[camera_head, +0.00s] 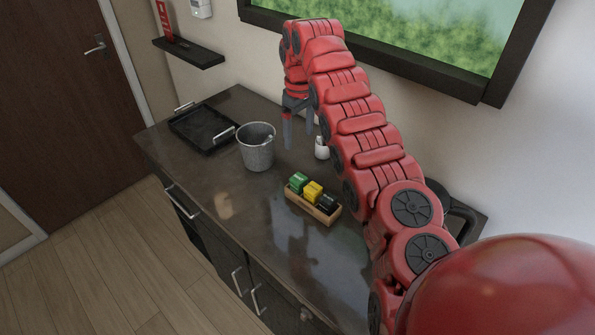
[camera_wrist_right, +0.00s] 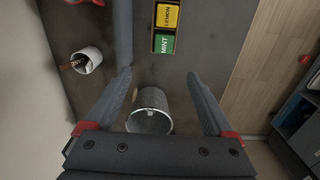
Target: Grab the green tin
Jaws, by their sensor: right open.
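The green tin (camera_head: 298,181), labelled MINT in the right wrist view (camera_wrist_right: 165,44), sits at the left end of a small wooden box (camera_head: 326,217) on the dark counter. A yellow tin (camera_head: 313,190) labelled LEMON is beside it, then a black one (camera_head: 327,203). My right gripper (camera_head: 298,138) is open and empty, fingers pointing down, above the counter behind the box and to the right of the bucket. In the right wrist view the green tin lies beyond the fingertips (camera_wrist_right: 158,78), near the top. My left gripper is out of view.
A grey metal bucket (camera_head: 257,151) stands left of the box and shows low between the fingers in the right wrist view (camera_wrist_right: 150,112). A white cup (camera_head: 321,149) stands behind the box. A black tray (camera_head: 200,128) is at the far left. The counter in front of the box is clear.

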